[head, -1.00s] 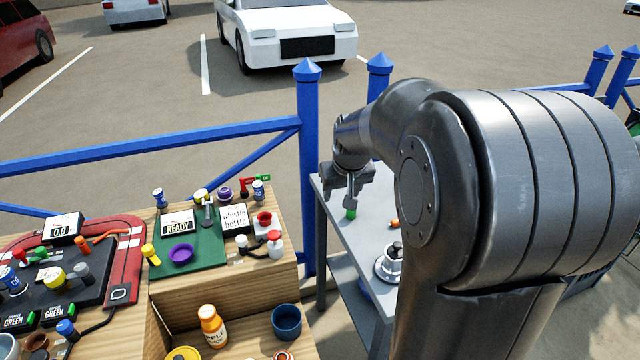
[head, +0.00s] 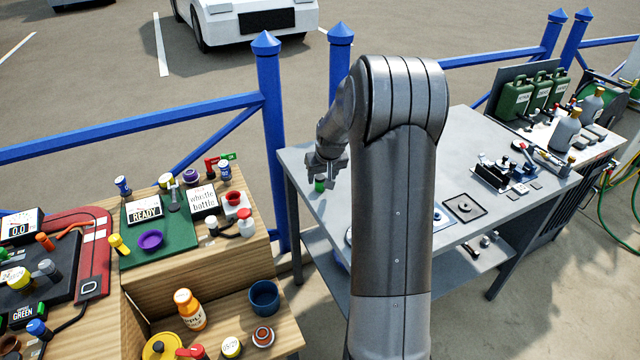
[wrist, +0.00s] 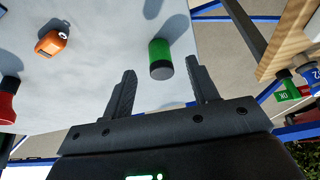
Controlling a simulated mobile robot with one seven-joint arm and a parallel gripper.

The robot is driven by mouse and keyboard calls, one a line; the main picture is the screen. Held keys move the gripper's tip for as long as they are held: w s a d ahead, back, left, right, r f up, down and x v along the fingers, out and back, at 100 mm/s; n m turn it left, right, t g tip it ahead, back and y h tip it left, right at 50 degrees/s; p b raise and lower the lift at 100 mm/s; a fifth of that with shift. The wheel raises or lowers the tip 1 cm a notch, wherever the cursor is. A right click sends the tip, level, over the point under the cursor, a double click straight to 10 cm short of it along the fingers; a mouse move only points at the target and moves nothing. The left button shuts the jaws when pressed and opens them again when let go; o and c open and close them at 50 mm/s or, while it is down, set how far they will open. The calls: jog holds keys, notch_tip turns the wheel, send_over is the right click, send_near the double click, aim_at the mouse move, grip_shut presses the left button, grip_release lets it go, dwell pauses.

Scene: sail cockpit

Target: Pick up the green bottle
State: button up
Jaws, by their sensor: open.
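The green bottle (wrist: 160,55) is a small cylinder with a dark end. In the wrist view it is on the grey table just beyond the fingertips, between their lines. In the head view the green bottle (head: 319,185) shows as a small green spot below my gripper (head: 328,168), at the left end of the grey table. My gripper (wrist: 160,80) is open and empty in the wrist view, with one finger to each side of the bottle's lower end. I cannot tell the exact gap between fingertips and bottle.
An orange object (wrist: 52,42) and a red object (wrist: 8,98) are on the table in the wrist view. A wooden bench (head: 215,262) with several small items stands left of the grey table (head: 465,135). A blue fence post (head: 270,130) rises behind the gap.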

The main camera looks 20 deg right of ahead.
aim_at(321, 178)
jog(key=shift+w+x, duration=0.2)
jog(key=shift+x, duration=1.15)
jog(key=shift+w+x, duration=0.25)
jog(key=shift+x, duration=1.1)
jog(key=shift+d+r, duration=0.1)
jog(key=shift+r, duration=0.15)
jog(key=shift+c, duration=0.4)
jog(key=c, duration=1)
jog(key=shift+o, duration=0.2)
jog(key=shift+r, duration=0.1)
